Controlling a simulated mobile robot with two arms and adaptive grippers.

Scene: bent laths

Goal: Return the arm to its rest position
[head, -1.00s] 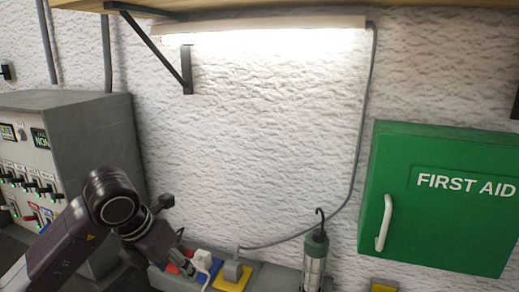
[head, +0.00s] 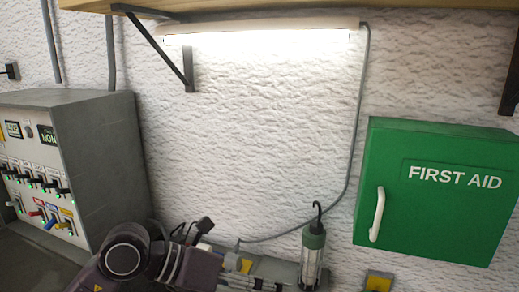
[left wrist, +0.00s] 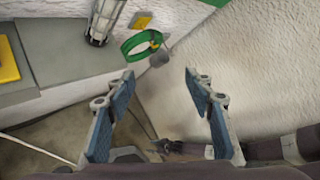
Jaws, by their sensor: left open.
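My left arm (head: 125,262) comes in low at the left of the head view, in front of the ledge along the wall. My left gripper (left wrist: 160,80) is open in the left wrist view, its two blue-padded fingers apart with nothing between them. In the head view the gripper is at the bottom edge and hard to make out. A dark arm, seemingly my right one, lies at the lower right of the left wrist view. Its gripper end (left wrist: 172,147) is small and unclear.
A grey switch cabinet (head: 100,165) stands at left. A caged work lamp (head: 313,260) stands on the ledge. A green first aid box (head: 430,225) hangs at right. A shelf (head: 260,8) with a lit tube (head: 260,30) is above. A green ring-shaped object (left wrist: 130,45) shows in the left wrist view.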

